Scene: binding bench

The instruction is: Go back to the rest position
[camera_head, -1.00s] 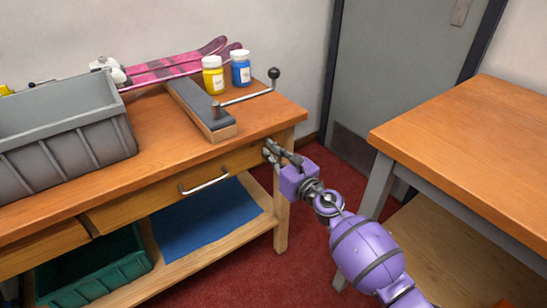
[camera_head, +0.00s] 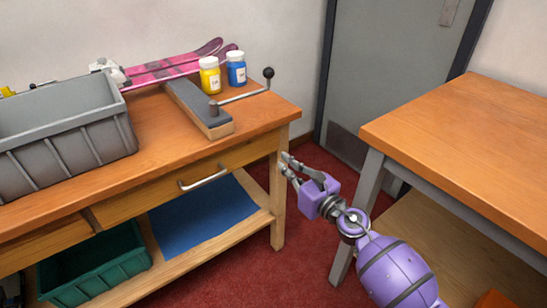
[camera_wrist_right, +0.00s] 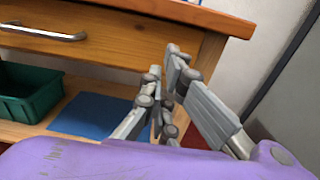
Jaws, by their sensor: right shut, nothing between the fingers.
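My right gripper (camera_head: 287,163) is in front of the bench's right end, beside its front right leg, with no object in its fingers. In the right wrist view its fingers (camera_wrist_right: 168,85) are together and empty. The bench drawer (camera_head: 235,158) with a metal handle (camera_head: 204,177) is closed, to the left of the gripper; the handle also shows in the right wrist view (camera_wrist_right: 45,33). My left gripper is not in the head view.
The wooden bench (camera_head: 160,150) carries a grey bin (camera_head: 65,150), a lever tool (camera_head: 200,105), yellow (camera_head: 209,77) and blue (camera_head: 236,69) jars and pink skis (camera_head: 170,68). A green crate (camera_head: 95,270) sits below. Another table (camera_head: 460,140) stands right; red floor lies between.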

